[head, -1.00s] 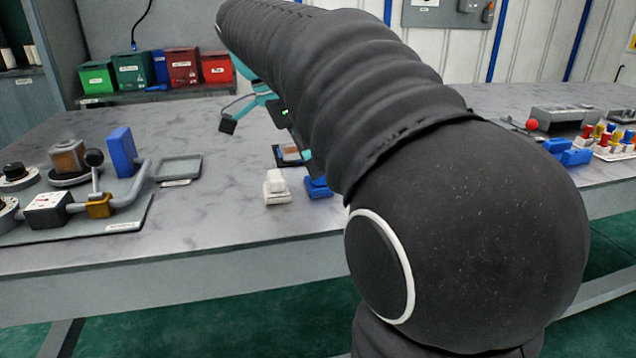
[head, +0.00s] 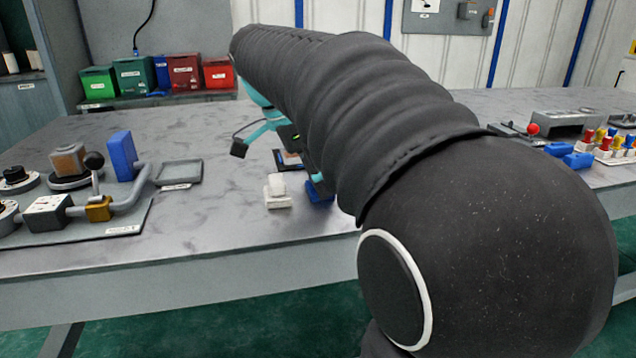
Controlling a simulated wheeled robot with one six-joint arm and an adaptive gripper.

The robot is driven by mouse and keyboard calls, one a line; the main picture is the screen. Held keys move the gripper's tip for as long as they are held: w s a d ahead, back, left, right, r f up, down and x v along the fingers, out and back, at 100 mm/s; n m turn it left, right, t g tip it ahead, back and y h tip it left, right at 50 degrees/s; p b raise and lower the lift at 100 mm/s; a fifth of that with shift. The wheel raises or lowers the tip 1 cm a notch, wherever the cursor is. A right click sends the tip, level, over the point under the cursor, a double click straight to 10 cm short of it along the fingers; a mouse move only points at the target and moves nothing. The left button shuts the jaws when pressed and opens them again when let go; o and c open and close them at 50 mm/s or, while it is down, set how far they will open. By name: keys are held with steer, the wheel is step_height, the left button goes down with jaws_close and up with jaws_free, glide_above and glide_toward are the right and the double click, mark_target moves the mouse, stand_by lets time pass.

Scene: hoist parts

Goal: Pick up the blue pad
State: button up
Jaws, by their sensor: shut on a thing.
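The blue pad (head: 321,192) sits at the near part of the grey table, just right of a white block of similar shape. My arm hides its right side. My gripper (head: 317,181) is mostly hidden behind my own dark arm. A teal and dark finger part shows at the top of the blue pad, low over the table. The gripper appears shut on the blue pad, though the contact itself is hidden. I cannot see a gap between the pad and the table.
The white block (head: 277,191) stands close on the left. A dark-framed tray (head: 281,158) lies just behind. A grey shallow tray (head: 180,173) and a fixture plate (head: 128,229) with parts are at left. Blue blocks (head: 577,160) are at right. The table's middle left is clear.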

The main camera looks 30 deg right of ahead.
steer(key=shift+r, duration=0.15)
steer(key=shift+r, duration=0.65)
step_height(320, 180, up, 3)
steer(key=shift+f+p, duration=0.1)
steer(key=shift+p, duration=0.3)
steer(key=s+d+r, duration=0.3)
steer(key=d+r, duration=0.3)
steer(key=d, duration=0.5)
steer(key=shift+s+r+p, duration=0.3)
steer(key=shift+r+p, duration=0.05)
steer(key=shift+p, duration=0.1)
steer(key=o, duration=0.6)
steer(key=c, duration=0.5)
steer(key=shift+o, duration=0.2)
steer(key=shift+d, duration=0.15)
